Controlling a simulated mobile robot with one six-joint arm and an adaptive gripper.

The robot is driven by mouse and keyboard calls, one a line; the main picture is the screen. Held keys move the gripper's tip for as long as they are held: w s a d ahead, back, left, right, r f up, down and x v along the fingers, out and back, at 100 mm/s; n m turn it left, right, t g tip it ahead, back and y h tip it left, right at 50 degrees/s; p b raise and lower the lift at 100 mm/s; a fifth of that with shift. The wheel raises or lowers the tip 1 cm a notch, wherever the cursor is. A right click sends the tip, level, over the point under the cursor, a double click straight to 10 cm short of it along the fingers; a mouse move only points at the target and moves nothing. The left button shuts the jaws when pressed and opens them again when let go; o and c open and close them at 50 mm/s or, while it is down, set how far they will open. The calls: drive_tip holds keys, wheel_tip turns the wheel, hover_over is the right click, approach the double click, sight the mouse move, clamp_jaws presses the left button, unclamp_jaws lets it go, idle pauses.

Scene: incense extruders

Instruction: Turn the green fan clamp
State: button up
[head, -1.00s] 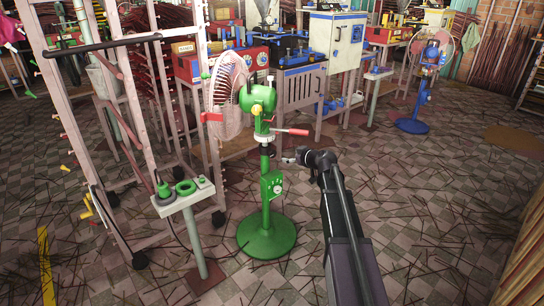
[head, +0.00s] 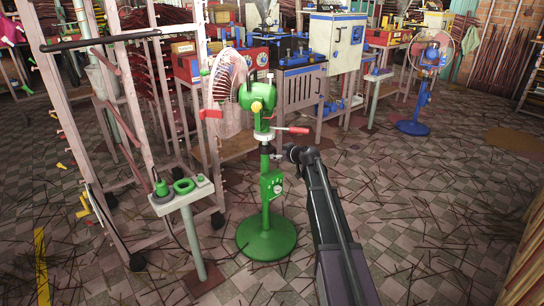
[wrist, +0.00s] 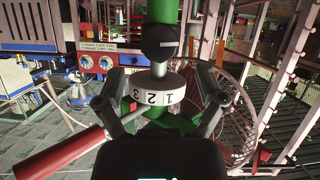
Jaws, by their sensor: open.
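The green fan (head: 258,97) stands upright on a round green base. Its clamp is a white ring (head: 264,137) on the green pole below the fan head, with a red-ended handle (head: 292,130) pointing right. In the wrist view, which looks upside down, the ring (wrist: 152,97) shows the figures 1, 2 and 3. The red handle (wrist: 67,150) reaches to the lower left there. My gripper (head: 274,156) is at the pole, just below the ring. In the wrist view my gripper (wrist: 160,82) is open, with a finger on each side of the ring; I cannot tell whether they touch it.
A small stand (head: 183,193) with green round parts is left of the fan base, beside a tall pink rack (head: 130,130). A blue fan (head: 417,95) stands at the back right. Machines line the back. The tiled floor at right holds scattered thin sticks.

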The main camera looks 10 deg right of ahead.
sight(273, 152)
drive_tip(key=shift+b+x, duration=0.8)
drive_tip(key=shift+x, duration=1.9)
drive_tip(key=c, duration=1.2)
